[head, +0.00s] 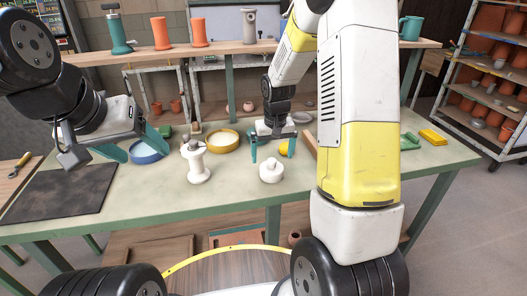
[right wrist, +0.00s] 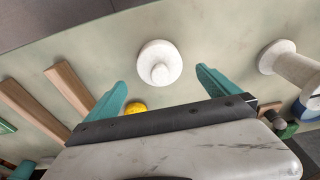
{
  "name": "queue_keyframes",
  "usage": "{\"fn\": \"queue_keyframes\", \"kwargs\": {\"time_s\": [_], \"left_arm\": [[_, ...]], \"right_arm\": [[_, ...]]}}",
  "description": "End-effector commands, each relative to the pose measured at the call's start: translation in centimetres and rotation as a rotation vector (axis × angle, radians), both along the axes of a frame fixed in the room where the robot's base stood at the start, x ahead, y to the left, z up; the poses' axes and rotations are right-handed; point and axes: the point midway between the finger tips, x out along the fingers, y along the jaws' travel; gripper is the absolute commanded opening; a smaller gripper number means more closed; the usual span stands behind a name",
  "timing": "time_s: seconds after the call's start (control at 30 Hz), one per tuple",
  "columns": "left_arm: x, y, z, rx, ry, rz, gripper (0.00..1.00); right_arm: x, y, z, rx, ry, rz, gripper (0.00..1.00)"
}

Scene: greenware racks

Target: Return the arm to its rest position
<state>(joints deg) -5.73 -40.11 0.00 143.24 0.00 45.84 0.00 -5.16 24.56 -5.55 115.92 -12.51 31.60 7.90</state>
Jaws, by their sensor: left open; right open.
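My left gripper (head: 134,146) is at the left over the table, above the dark mat's far right corner and near a blue bowl (head: 147,152). Its teal fingers are apart with nothing between them. My right gripper (head: 272,147) is over the middle of the table, behind a small white lidded piece (head: 271,171). Its teal fingers are apart and empty; they also show in the right wrist view (right wrist: 162,80). There the white piece (right wrist: 160,62) appears beyond the fingertips, and I see no contact. My right upper arm hides part of the table's right side.
A white spool-shaped piece (head: 197,165) stands left of the white lidded piece. A yellow-rimmed bowl (head: 222,141) is behind it. A dark mat (head: 60,192) lies at the left. A shelf (head: 180,52) with pots runs behind the table. A rack (head: 487,97) stands at the right.

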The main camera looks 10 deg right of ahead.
Motion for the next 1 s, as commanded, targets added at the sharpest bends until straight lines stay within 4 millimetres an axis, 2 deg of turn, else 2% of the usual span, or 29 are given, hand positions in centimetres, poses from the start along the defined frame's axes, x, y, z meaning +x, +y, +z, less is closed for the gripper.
{"fn": "queue_keyframes", "kwargs": {"time_s": [0.17, 0.27, 0.37, 0.5, 0.7, 0.9, 1.0], "left_arm": [[0.0, 0.0, 0.0, 0.0, 0.0, 0.0, 0.67], [0.0, 0.0, 0.0, 0.0, 0.0, 0.0, 0.67], [0.0, 0.0, 0.0, 0.0, 0.0, 0.0, 0.67], [0.0, 0.0, 0.0, 0.0, 0.0, 0.0, 0.67], [0.0, 0.0, 0.0, 0.0, 0.0, 0.0, 0.67], [0.0, 0.0, 0.0, 0.0, 0.0, 0.0, 0.67], [0.0, 0.0, 0.0, 0.0, 0.0, 0.0, 0.67]], "right_arm": [[-0.5, 0.0, 2.2, 0.006, -0.011, -0.001, 1.0], [-1.5, 0.1, 4.7, 0.019, -0.038, -0.004, 1.0], [-3.5, 0.3, 8.4, 0.042, -0.083, -0.007, 1.0], [-7.4, 0.6, 13.6, 0.08, -0.152, -0.006, 1.0], [-13.9, 1.1, 18.8, 0.127, -0.252, 0.005, 1.0], [-20.0, 1.7, 21.5, 0.164, -0.341, 0.022, 1.0], [-22.0, 2.0, 21.9, 0.175, -0.372, 0.028, 1.0]]}}
